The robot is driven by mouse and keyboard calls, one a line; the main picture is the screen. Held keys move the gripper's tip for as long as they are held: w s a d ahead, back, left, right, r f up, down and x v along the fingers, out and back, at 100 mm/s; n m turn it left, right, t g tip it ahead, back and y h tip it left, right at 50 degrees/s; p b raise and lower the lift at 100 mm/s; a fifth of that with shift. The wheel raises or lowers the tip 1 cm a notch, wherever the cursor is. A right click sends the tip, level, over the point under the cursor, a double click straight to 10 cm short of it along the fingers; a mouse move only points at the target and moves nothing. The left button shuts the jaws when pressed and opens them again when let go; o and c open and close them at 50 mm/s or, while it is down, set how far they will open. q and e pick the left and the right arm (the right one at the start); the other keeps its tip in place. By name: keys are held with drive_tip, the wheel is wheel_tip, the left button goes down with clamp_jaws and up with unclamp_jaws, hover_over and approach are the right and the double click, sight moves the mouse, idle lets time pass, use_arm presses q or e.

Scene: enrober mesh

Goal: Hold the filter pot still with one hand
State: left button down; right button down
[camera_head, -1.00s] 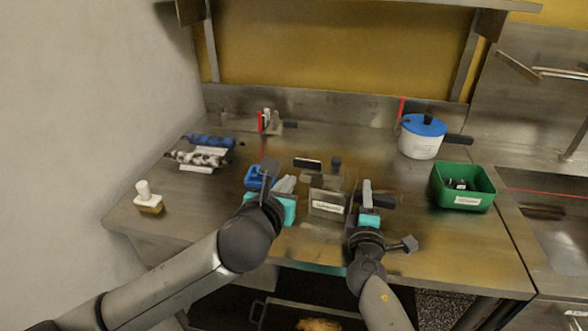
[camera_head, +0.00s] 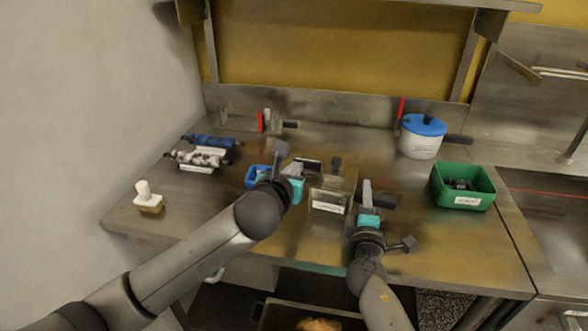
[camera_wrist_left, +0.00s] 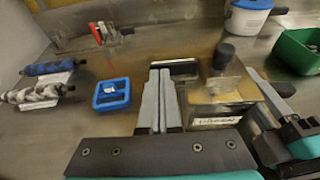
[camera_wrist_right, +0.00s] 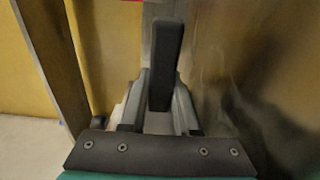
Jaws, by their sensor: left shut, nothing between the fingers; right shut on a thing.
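The filter pot appears to be the squarish, shiny metal box (camera_head: 328,202) with a white label and a black knob on top, standing near the bench's front edge. It also shows in the left wrist view (camera_wrist_left: 215,108). A black handle (camera_head: 382,201) sticks out on its right. My right gripper (camera_head: 367,190) is shut on this black handle (camera_wrist_right: 165,65). My left gripper (camera_head: 284,158) is shut and empty, just left of the pot and above the bench. In the left wrist view its fingers (camera_wrist_left: 161,85) lie together, apart from the pot.
A blue tray (camera_head: 258,174) sits left of my left gripper, partly hidden. Two rollers (camera_head: 205,157) and a brush (camera_head: 149,198) lie further left. A white pot with a blue lid (camera_head: 422,137) and a green bin (camera_head: 462,186) stand right. The back middle bench is mostly clear.

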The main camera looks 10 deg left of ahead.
use_arm(q)
drive_tip(key=shift+w+a+m+h, duration=0.2)
drive_tip(key=shift+w+m+h, duration=0.2)
drive_tip(key=shift+w+h, duration=0.1)
drive_tip(key=shift+s, duration=0.15)
drive_tip(key=v, duration=1.3)
drive_tip(key=shift+s+f, duration=0.3)
drive_tip(key=shift+s, duration=0.25)
drive_tip(key=shift+d, duration=0.15)
use_arm(e)
drive_tip(key=c, duration=0.6)
unclamp_jaws()
drive_tip(key=shift+o, duration=0.2)
